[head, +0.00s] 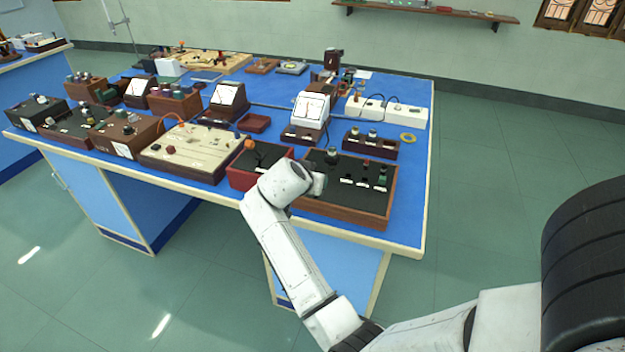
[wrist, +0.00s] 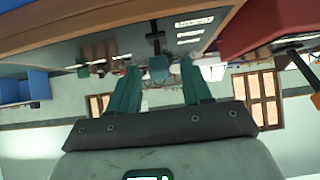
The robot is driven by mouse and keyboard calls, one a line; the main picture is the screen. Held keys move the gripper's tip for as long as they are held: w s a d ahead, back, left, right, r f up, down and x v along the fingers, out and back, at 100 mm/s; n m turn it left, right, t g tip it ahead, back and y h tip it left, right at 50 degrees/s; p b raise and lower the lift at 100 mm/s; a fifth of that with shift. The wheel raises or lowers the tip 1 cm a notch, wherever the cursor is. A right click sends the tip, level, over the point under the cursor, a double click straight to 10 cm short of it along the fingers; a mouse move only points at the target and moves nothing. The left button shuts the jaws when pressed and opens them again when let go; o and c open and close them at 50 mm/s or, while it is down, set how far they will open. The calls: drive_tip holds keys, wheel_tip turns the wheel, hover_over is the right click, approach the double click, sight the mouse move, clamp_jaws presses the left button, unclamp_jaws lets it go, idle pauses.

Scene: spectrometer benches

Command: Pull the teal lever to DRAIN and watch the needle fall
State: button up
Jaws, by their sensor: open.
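A wood-framed box with a dark panel (head: 345,187) sits at the front right of the blue bench. My gripper (head: 318,183) is at its front left side; the fingertips are hard to make out in the head view. In the wrist view, two teal fingers (wrist: 160,78) stand open and apart. A small teal knob on a dark stem, apparently the teal lever (wrist: 158,66), shows between them, below the panel with white labels (wrist: 188,30). I cannot tell whether the fingers touch it. A white-faced meter (head: 311,107) stands behind the box; its needle is too small to read.
A red box (head: 240,180) with an orange-knobbed lever (head: 250,145) stands just left; both also show in the wrist view. A cream panel box (head: 190,152) is further left. A small brown box with knobs (head: 369,145) stands behind. The bench's right edge is close.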

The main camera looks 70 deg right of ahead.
drive_tip(key=v, duration=1)
drive_tip(key=shift+a+r+b, duration=0.2)
drive_tip(key=shift+a+b, duration=0.1)
drive_tip(key=shift+b, duration=0.1)
drive_tip(key=s+a+f+n+y, duration=0.5)
drive_tip(key=s+a+f+n, duration=0.3)
drive_tip(key=a+f, duration=0.2)
drive_tip(key=s+a+f+n+y, duration=0.5)
drive_tip(key=s+a+f+n, duration=0.3)
drive_tip(key=a, duration=0.5)
wheel_tip(320, 180, down, 2)
drive_tip(key=shift+s+f+n, duration=0.1)
drive_tip(key=shift+s+n, duration=0.2)
drive_tip(key=shift+s, duration=0.1)
idle(3.8)
